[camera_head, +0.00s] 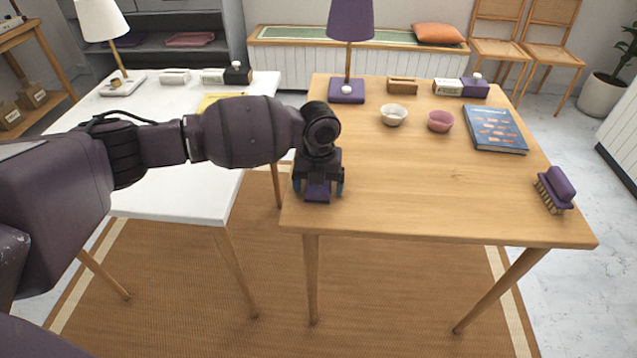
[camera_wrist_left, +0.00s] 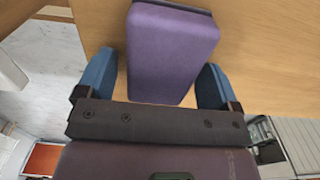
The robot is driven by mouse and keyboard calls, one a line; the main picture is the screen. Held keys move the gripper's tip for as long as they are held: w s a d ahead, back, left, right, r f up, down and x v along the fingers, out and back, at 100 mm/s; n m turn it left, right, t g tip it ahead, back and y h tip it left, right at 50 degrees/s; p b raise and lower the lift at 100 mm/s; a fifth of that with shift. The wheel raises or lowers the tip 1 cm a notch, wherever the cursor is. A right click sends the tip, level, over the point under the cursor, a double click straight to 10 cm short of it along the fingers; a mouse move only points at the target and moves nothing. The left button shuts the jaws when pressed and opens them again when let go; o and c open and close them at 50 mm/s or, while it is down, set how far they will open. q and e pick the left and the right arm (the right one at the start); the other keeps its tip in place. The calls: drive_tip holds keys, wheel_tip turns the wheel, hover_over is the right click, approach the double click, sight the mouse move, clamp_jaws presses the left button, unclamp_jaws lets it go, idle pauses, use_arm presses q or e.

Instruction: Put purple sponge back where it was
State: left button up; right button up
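The purple sponge (camera_head: 318,192) lies at the left front corner of the wooden table (camera_head: 430,205). It also shows in the left wrist view (camera_wrist_left: 168,55), slightly turned relative to my gripper. My left gripper (camera_head: 318,186) is directly over the sponge, with one blue finger on each side of it. In the left wrist view my gripper (camera_wrist_left: 157,80) is open, with a gap between the left finger and the sponge; at the right finger I cannot tell whether they touch. My arm hides part of the white table (camera_head: 175,195). My right gripper is not in view.
A yellow item (camera_head: 218,101) lies on the white table, partly behind my arm. On the wooden table are a purple lamp (camera_head: 347,90), a white bowl (camera_head: 394,115), a pink bowl (camera_head: 440,121), a blue book (camera_head: 495,130) and a purple brush (camera_head: 556,188). The middle is clear.

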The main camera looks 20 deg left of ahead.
use_arm(q)
wheel_tip(320, 180, up, 12)
drive_tip(key=p, duration=0.2)
drive_tip(key=shift+r+p, duration=0.15)
drive_tip(key=shift+p, duration=0.2)
idle(0.6)
